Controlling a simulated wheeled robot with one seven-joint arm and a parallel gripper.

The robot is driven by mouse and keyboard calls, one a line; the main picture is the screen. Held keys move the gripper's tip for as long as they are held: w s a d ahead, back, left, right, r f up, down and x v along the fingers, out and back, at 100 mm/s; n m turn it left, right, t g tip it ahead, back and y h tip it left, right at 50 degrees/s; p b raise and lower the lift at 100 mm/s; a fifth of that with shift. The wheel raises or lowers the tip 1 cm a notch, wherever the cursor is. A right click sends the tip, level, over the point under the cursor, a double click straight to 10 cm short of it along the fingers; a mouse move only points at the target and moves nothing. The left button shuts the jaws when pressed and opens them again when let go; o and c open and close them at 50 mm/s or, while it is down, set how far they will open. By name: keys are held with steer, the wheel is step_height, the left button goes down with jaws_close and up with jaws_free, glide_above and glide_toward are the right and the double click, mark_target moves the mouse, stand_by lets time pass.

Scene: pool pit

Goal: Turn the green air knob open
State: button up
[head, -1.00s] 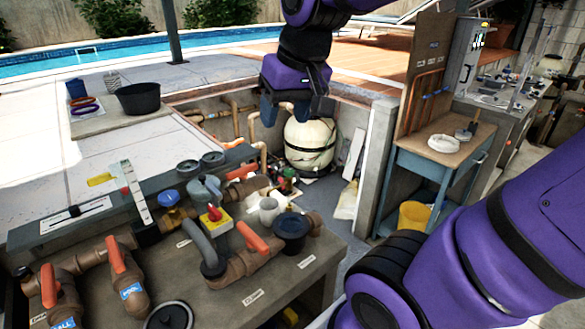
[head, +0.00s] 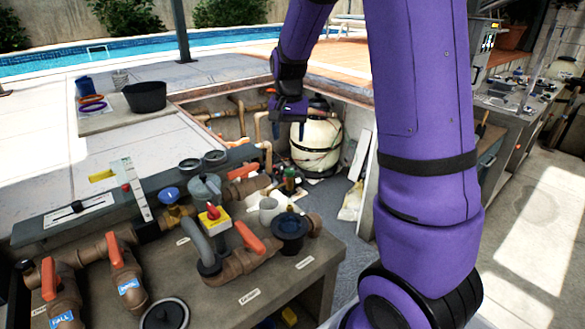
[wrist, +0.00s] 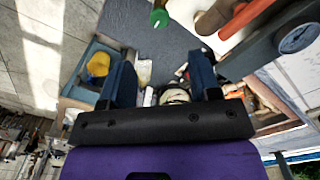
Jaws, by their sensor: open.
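A small green knob (wrist: 158,18) shows at the top of the wrist view, beyond and apart from my fingertips. In the head view a small green part (head: 289,177), likely the same knob, stands at the bench's far edge, in front of the cream tank; its setting is too small to tell. My gripper (wrist: 163,82) is open and empty, its two blue fingers apart. In the head view my gripper (head: 288,112) hangs above the pit, higher than the green part, and partly covers the tank's left side.
The cream tank (head: 316,148) stands in the pit. Brown pipes with orange handles (head: 125,252), a red knob on a yellow plate (head: 213,213) and a black cap (head: 290,229) crowd the bench. A yellow bucket (wrist: 98,64) shows in the wrist view.

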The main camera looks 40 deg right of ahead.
mark_target(290, 170)
step_height(290, 170, down, 11)
steer(key=shift+d+f, duration=0.1)
stand_by(0.5)
steer(key=c, duration=0.9)
